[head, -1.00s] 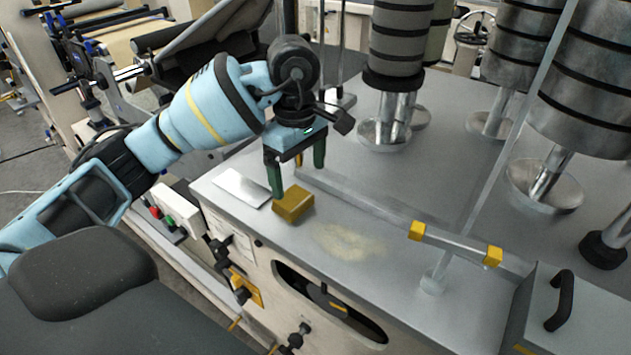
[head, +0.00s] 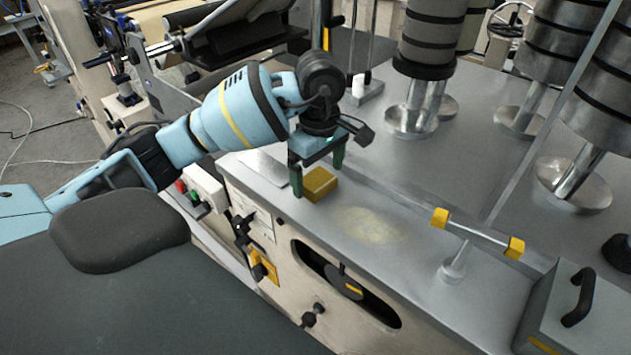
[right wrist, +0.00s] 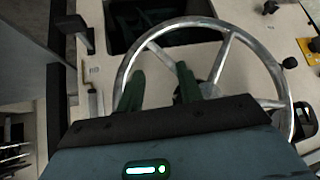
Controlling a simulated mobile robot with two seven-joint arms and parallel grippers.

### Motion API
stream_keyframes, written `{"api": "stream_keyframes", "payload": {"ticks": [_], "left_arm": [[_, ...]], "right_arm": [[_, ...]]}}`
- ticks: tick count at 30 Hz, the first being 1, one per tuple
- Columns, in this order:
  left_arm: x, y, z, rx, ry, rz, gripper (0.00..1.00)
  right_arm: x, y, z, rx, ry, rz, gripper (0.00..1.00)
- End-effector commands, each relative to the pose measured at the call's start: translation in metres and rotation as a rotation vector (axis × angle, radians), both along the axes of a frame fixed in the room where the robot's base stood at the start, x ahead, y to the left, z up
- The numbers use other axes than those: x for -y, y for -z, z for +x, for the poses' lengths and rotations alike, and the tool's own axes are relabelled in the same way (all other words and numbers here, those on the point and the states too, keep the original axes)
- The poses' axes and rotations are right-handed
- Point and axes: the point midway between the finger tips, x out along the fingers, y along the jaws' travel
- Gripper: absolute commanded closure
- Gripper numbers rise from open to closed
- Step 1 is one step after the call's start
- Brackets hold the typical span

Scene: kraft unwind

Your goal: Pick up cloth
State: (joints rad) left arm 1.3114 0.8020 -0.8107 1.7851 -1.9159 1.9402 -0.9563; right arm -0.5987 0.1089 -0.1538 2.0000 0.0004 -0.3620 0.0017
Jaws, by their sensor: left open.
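The cloth appears as a mustard-yellow folded block (head: 320,185) on the grey metal machine top in the head view. My left gripper (head: 318,178) is open and points down at it. One dark green finger is at the cloth's left side and the other at its far right side. I cannot tell whether the fingers touch it. My right gripper (right wrist: 160,88) shows in the right wrist view with its fingers apart and nothing visible held between them. It is in front of a metal handwheel (right wrist: 150,47).
A flat metal plate (head: 262,170) lies left of the cloth, and a pale dusty patch (head: 368,225) lies to its right. A rail with yellow ends (head: 477,233), upright rollers (head: 430,35) and a handled grey box (head: 570,310) stand further right.

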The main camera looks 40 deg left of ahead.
Motion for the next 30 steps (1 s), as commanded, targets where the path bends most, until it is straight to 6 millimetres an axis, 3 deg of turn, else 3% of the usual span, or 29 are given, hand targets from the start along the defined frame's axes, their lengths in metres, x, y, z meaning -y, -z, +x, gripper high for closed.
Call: {"api": "stream_keyframes", "payload": {"ticks": [5, 13, 24, 30], "left_arm": [[0.000, 0.017, 0.000, 0.001, -0.001, 0.000, 0.09], [0.000, 0.019, 0.000, 0.001, 0.000, 0.000, 0.10], [0.000, 0.019, 0.000, 0.001, 0.000, 0.000, 0.57], [0.000, 0.019, 0.000, 0.002, 0.000, 0.000, 0.57]], "right_arm": [[0.000, 0.000, 0.000, 0.000, 0.000, 0.000, 0.64], [0.001, 0.005, -0.007, -0.016, -0.001, -0.003, 0.64], [0.002, 0.005, -0.011, -0.022, -0.004, -0.005, 0.64], [0.002, 0.003, -0.008, -0.015, -0.005, -0.005, 0.64]]}}
